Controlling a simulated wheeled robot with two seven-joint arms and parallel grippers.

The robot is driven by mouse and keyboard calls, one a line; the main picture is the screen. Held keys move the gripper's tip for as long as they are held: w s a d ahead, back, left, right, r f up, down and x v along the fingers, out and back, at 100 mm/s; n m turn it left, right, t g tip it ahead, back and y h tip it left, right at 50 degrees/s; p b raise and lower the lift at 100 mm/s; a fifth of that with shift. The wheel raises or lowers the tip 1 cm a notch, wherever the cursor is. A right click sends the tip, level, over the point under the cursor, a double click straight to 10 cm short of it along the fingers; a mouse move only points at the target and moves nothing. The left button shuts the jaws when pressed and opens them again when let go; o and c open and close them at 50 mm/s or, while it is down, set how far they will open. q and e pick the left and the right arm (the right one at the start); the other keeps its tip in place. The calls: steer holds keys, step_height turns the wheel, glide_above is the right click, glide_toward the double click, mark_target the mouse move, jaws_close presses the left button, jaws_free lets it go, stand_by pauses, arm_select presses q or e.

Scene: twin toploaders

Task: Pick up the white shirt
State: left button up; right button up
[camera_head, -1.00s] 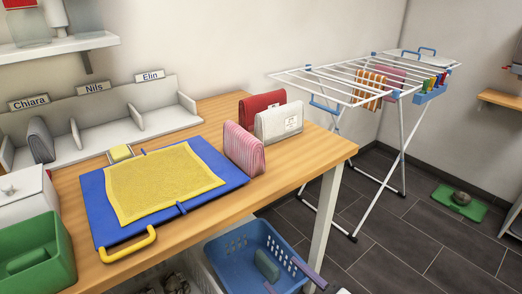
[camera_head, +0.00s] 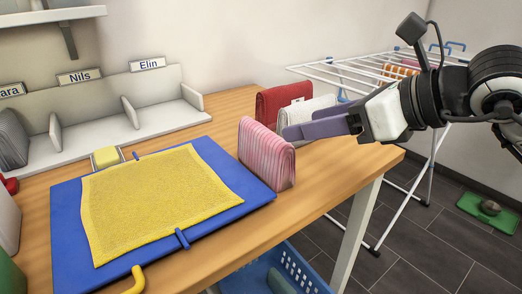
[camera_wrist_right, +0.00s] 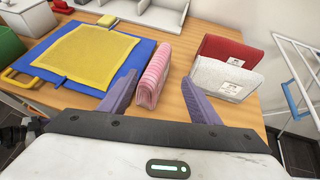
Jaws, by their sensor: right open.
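The white shirt (camera_head: 308,108) is a folded upright bundle with a small label, on the right part of the wooden table. The wrist view shows it whole (camera_wrist_right: 226,76), right of my right gripper's fingers. My right gripper (camera_head: 288,132) comes in from the right in the head view, open and empty, its purple fingers covering the shirt's lower part. In the wrist view, the pink striped shirt (camera_wrist_right: 153,75) appears between the fingertips (camera_wrist_right: 158,79); whether they touch it I cannot tell. My left gripper is not in view.
A red folded shirt (camera_head: 283,102) stands right behind the white one. A blue folding board (camera_head: 258,190) with a yellow cloth (camera_head: 160,200) lies left. A white divided shelf (camera_head: 90,138) stands behind. A drying rack (camera_head: 345,70) is beyond the table's right end.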

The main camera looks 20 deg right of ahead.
mark_target(272, 133)
steer(key=x, duration=0.9)
steer(key=shift+s+a+p, duration=0.1)
steer(key=shift+a+p, duration=0.25)
steer(key=shift+a, duration=0.05)
steer(key=shift+c, duration=0.5)
jaws_close()
